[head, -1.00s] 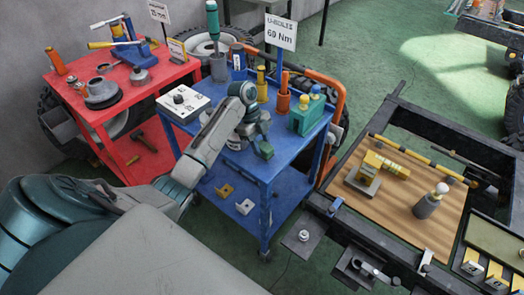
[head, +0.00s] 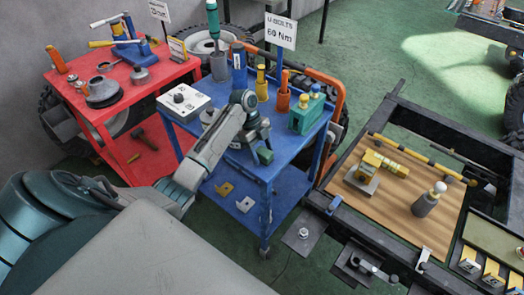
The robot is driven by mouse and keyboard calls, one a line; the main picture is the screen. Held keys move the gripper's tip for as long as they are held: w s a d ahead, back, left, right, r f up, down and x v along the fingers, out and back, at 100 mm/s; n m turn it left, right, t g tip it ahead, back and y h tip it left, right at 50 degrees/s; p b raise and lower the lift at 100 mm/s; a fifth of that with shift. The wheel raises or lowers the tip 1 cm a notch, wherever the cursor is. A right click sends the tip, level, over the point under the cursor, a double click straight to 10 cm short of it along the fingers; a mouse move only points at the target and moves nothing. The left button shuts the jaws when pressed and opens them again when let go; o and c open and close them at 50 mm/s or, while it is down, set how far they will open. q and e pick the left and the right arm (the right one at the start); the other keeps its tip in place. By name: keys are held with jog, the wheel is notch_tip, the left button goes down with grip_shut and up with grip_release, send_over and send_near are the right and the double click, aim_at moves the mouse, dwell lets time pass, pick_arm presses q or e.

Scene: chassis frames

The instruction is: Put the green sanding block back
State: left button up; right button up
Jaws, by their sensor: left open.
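A small dark green block (head: 265,156), which looks like the sanding block, is on the blue trolley's top (head: 283,149) near its front edge. My left gripper (head: 257,139) is open just above and behind the block. I see a small gap between them, and the block appears to be out of the jaws. The wrist hides part of the trolley top behind it. My right gripper is not in view.
A white box (head: 183,102) sits on the trolley's left. A red trolley (head: 128,95) is further left, and a chassis with a wooden board (head: 400,210) is at right.

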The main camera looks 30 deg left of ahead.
pick_arm(q)
jog(key=v, duration=1.2)
